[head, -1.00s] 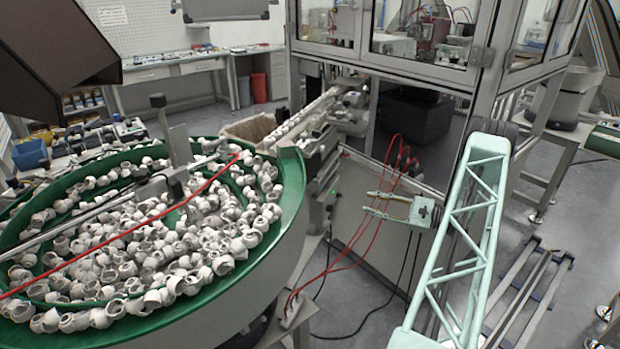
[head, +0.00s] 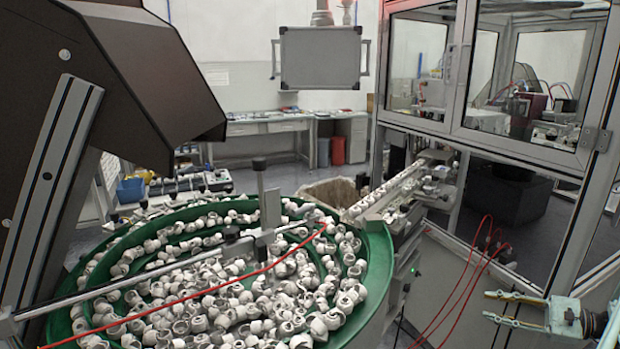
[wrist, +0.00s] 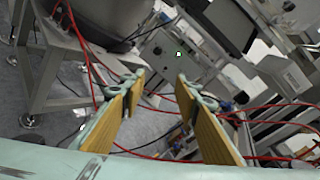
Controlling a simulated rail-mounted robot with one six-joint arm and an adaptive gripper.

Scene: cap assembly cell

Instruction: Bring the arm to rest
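My gripper (head: 487,305) is at the lower right of the head view, its two fingers pointing left and spread apart. It stands in free air in front of the machine cabinet's lower panel, with nothing between the fingers. In the wrist view my gripper (wrist: 160,84) shows two yellowish finger pads with a wide empty gap. Most of my arm is outside the head view at the right edge.
A green-rimmed bowl feeder (head: 378,275) full of white caps fills the lower left. A dark hopper (head: 150,75) overhangs it. Red hoses (head: 462,293) hang close to my gripper. The glazed cabinet (head: 592,150) stands behind. A feed track (head: 385,190) runs between bowl and cabinet.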

